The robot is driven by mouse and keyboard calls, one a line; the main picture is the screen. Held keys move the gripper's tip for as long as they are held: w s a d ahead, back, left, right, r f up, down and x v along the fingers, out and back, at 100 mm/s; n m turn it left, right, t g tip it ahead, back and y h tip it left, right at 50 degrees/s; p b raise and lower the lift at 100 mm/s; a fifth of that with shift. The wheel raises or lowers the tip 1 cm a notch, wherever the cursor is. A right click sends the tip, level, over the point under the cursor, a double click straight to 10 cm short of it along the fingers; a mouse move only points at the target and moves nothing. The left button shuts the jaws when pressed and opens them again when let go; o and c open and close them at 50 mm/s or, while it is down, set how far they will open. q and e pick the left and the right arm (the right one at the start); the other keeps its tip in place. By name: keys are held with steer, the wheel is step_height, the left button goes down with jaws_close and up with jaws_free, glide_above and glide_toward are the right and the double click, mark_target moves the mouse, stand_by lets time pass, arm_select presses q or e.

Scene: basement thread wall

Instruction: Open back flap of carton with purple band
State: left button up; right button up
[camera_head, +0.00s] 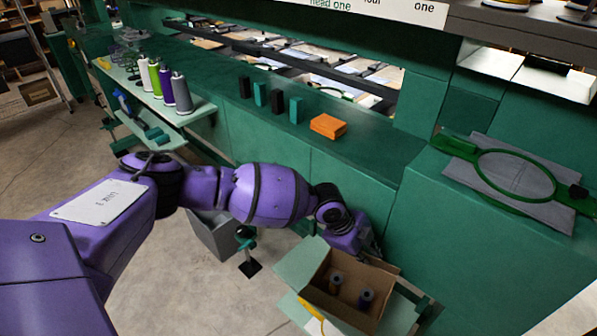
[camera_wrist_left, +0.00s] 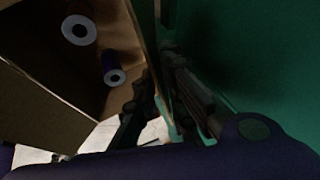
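The open carton (camera_head: 322,298) stands low at bottom centre in the head view, with brown inner walls and two spools inside. A pale green flap (camera_head: 300,262) spreads out on its left and another (camera_head: 400,316) on its right. I see no purple band. My left gripper (camera_head: 368,246) is at the carton's back edge. In the left wrist view its fingers (camera_wrist_left: 160,98) lie on either side of a thin upright panel at the carton's edge, seemingly the back flap (camera_wrist_left: 147,40). Dimness hides whether they press on it. My right gripper is out of view.
A green counter (camera_head: 375,150) runs behind, with an orange block (camera_head: 328,125) and several dark and teal blocks. Cones of thread (camera_head: 166,85) stand on a shelf at left. An embroidery hoop (camera_head: 515,175) lies at right. A grey bin (camera_head: 212,235) is on the floor.

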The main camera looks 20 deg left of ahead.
arm_select(q)
jaws_close()
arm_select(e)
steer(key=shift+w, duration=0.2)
arm_select(q)
steer(key=shift+w, duration=0.1)
steer(key=g+b, duration=0.1)
steer(key=b, duration=0.2)
steer(key=shift+w+d+f+g, duration=0.1)
steer(key=shift+w+f+g, duration=0.15)
steer(key=shift+w+g, duration=0.15)
steer(key=shift+w+r+n+g+b, duration=0.1)
steer(key=shift+r+n+g+b, duration=0.2)
steer(key=shift+g, duration=0.1)
steer(key=shift+o, duration=2.3)
jaws_free()
steer(key=shift+r, duration=0.1)
steer(key=shift+w, duration=0.1)
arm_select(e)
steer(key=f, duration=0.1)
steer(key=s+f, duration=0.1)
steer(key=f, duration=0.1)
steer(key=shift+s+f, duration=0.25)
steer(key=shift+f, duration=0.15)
arm_select(q)
steer(key=shift+r, duration=0.15)
